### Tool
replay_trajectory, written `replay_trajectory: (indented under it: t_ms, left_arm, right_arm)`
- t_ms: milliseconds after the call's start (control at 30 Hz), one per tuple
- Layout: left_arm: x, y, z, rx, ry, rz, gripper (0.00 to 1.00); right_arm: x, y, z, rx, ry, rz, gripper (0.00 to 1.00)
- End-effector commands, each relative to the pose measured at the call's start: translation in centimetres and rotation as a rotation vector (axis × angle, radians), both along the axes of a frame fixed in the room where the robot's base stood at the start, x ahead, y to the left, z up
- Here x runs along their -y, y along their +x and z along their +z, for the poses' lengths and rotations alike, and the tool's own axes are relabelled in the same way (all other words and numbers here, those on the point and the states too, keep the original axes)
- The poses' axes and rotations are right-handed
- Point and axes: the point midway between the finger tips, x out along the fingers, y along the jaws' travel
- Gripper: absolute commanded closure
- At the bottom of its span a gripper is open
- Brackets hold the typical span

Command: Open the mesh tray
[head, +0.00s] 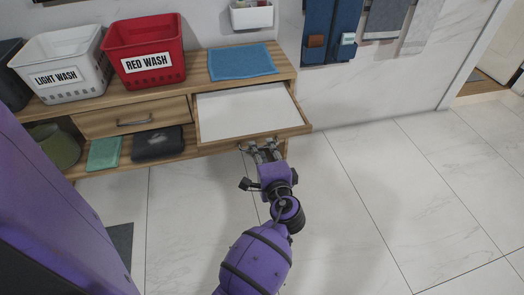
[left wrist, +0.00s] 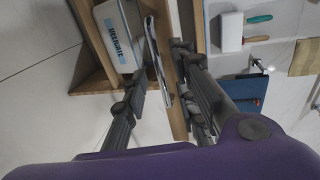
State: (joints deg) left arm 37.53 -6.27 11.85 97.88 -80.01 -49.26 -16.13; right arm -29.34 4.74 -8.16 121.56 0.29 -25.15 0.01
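A wooden pull-out tray (head: 303,128) with a plain white bottom stands out from the bench in the head view. I cannot make out any mesh on it. My left gripper (head: 261,148) is at the tray's front, near its handle. In the left wrist view, the gripper's dark fingers (left wrist: 162,80) stand apart, with a metal handle (left wrist: 154,56) and the wooden front edge between them. Contact with the handle is not clear. My right gripper is not in view.
A closed drawer (head: 130,118) is left of the tray. A white basket (head: 62,58) and a red basket (head: 143,47) stand on the bench beside a blue cloth (head: 242,61). Folded cloths lie on the lower shelf. The tiled floor (head: 350,200) right of my arm is clear.

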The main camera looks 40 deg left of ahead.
Motion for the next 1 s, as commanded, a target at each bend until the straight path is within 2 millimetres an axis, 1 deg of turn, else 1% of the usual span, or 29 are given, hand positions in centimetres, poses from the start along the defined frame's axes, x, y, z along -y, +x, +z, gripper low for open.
replay_trajectory:
  t_ms: [167,300,500,600,700,1000]
  left_arm:
    - [2.4,-2.1,0.5,-0.002,-0.004,0.000,0.74]
    - [4.7,-4.1,1.2,-0.002,-0.004,0.000,0.74]
    - [7.3,-6.3,1.9,-0.001,-0.001,0.001,0.74]
    - [8.0,-6.9,2.2,0.000,-0.001,0.001,0.74]
    - [8.3,-7.2,2.3,-0.001,0.000,0.002,0.74]
    - [8.4,-7.3,2.4,0.001,0.000,0.001,0.74]
  right_arm:
    - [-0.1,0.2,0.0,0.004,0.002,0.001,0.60]
    - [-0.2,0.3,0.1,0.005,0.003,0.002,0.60]
    - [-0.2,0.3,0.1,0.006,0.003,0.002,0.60]
    - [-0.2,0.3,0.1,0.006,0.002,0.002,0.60]
    - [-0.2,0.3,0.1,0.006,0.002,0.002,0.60]
    - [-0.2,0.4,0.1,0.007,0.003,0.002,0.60]
